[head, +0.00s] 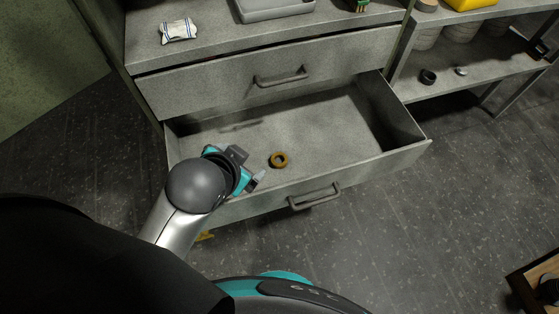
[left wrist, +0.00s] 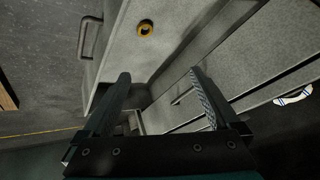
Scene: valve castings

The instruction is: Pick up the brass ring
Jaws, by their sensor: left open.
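The brass ring (head: 279,160) lies flat on the floor of the open lower drawer (head: 310,120), near its front wall. It also shows in the left wrist view (left wrist: 145,28), beyond the fingertips and near the top edge. My left gripper (head: 262,176) is over the left front part of the drawer, to the left of the ring and apart from it. In the left wrist view its two fingers (left wrist: 160,75) are spread with nothing between them. My right gripper is not in view.
The upper drawer (head: 230,88) is shut above the open one. A striped packet (head: 179,30) and a grey tray (head: 272,8) are on the cabinet top. Shelves (head: 465,75) with a dark ring (head: 428,77) stand at right. The drawer's right side is empty.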

